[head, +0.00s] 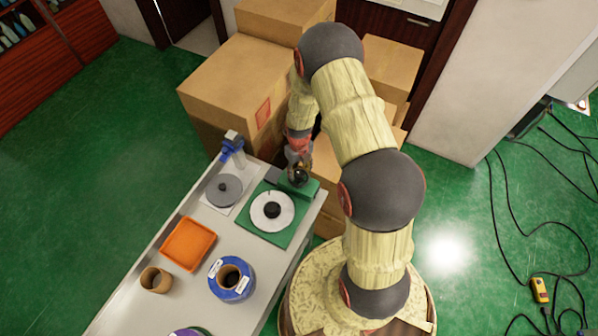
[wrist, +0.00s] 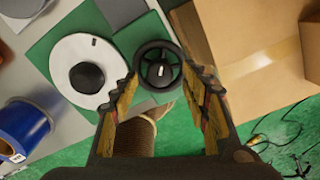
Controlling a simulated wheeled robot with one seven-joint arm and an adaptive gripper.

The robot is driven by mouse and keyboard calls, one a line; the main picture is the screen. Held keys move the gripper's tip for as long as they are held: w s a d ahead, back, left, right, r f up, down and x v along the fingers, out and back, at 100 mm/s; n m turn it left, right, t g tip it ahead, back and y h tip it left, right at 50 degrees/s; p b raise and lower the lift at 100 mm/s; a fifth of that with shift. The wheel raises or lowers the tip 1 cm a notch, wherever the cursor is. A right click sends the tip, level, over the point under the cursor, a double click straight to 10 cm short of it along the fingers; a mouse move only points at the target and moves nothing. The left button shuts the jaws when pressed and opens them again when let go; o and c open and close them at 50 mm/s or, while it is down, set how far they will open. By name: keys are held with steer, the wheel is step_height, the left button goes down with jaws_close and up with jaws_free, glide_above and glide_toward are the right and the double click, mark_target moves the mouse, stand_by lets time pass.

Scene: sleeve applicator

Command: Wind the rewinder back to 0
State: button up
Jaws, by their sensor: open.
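A green machine (head: 254,226) stands at the table's far right corner. It bears a white disc (head: 265,205) with a black hub; the wrist view shows the white disc (wrist: 63,57) with a small dark mark near its rim. A black spoked handwheel (wrist: 148,55) with a pale mark at its centre sits at the machine's right edge. I cannot tell which part is called the rewinder, and no readable scale shows. My gripper (wrist: 160,74) is open, with the handwheel seen between its fingertips. Whether they touch it is unclear. In the head view, my gripper (head: 299,162) is partly hidden.
The table (head: 205,306) also holds a grey disc (head: 224,189) on a pale base, an orange tray (head: 188,243), a blue roll (head: 231,279) and a brown roll (head: 156,280). Cardboard boxes (head: 240,85) crowd behind and beside my gripper. Cables (head: 510,220) lie on the floor at right.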

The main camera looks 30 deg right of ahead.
steer(key=shift+f, duration=0.85)
steer(key=shift+c, duration=1.3)
steer(key=c, duration=0.9)
